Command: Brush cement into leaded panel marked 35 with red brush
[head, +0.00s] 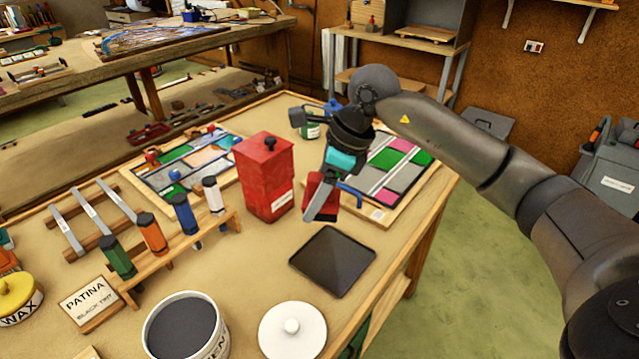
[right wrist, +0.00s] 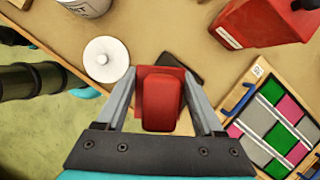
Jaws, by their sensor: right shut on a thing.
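My right gripper (head: 318,205) is shut on the red brush (right wrist: 160,100), whose red block shows between the fingers; it also shows in the head view (head: 322,190). The brush is held above the bench, between the red canister and a leaded panel. Another leaded panel (head: 180,165) lies at left. An open tub (head: 187,328) of dark grey matter, lettering partly visible, stands at front. My left gripper is out of view.
A red canister (head: 265,175) stands between the panels. A dark flat plate (head: 332,260) and a white knobbed lid (head: 292,330) lie in front. A wooden rack (head: 160,262) holds several coloured-handled tools. A PATINA sign (head: 88,300) and a WAX tin (head: 18,298) are at left.

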